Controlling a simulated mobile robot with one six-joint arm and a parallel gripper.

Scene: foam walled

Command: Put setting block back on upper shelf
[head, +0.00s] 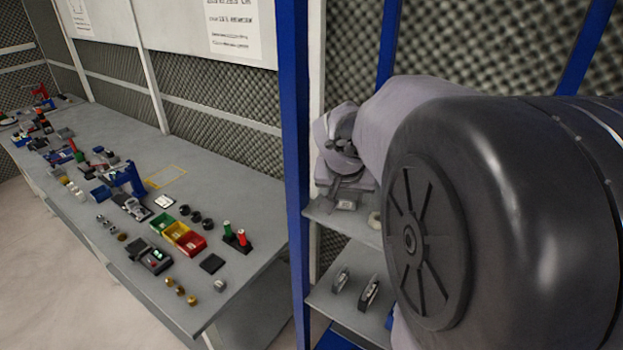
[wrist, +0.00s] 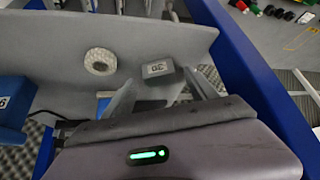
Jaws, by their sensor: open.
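The setting block, a small grey block with a pale labelled face (wrist: 158,69), rests on the grey upper shelf (wrist: 190,42) in the wrist view. A small pale-labelled block (head: 346,205) also shows on that shelf (head: 321,213) in the head view, under my gripper. My gripper (wrist: 160,79) is open, its two grey fingers on either side of the block's near end with visible gaps. In the head view my gripper (head: 345,178) hangs just above the shelf, and my arm hides much of it.
A whitish ring or roll (wrist: 100,62) lies left of the block on the shelf. A blue labelled block (wrist: 12,104) is at the far left. A blue post (head: 294,150) bounds the shelf. The lower shelf (head: 325,298) holds dark-and-silver items. A cluttered workbench (head: 245,210) stands left.

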